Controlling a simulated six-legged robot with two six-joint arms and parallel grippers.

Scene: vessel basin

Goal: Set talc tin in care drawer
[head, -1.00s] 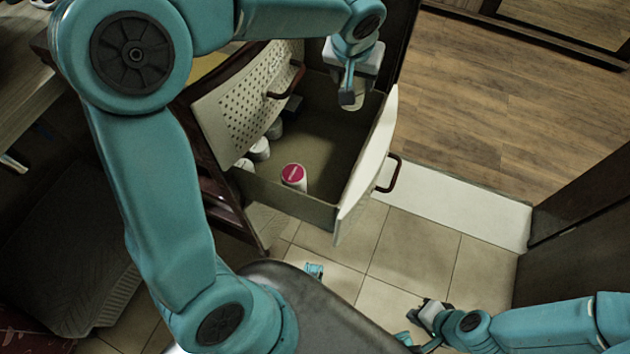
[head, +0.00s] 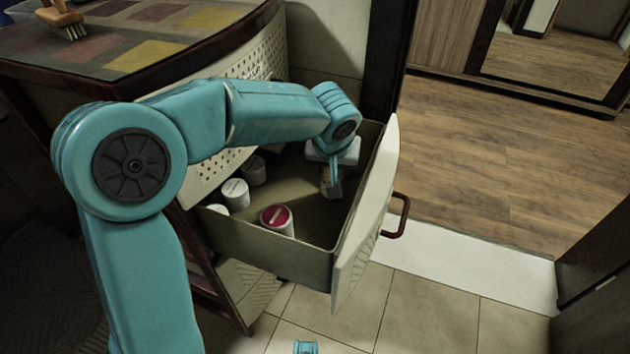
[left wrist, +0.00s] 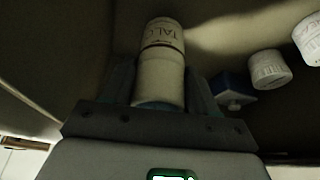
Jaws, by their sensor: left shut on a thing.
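My left gripper (head: 332,188) reaches down inside the open care drawer (head: 270,250), near its right end. In the left wrist view it is shut on the talc tin (left wrist: 162,65), a pale cylinder with a dark band and "TALC" lettering. The fingers lie on both sides of the tin. In the head view the tin is mostly hidden by the gripper. Whether the tin touches the drawer floor I cannot tell.
A red-lidded tub (head: 277,219) and white tubs (head: 235,192) stand in the drawer's left part. A blue item (left wrist: 232,90) sits close to the gripper. The drawer front (head: 368,220) bounds the right side. A brush (head: 62,18) lies on the cabinet top.

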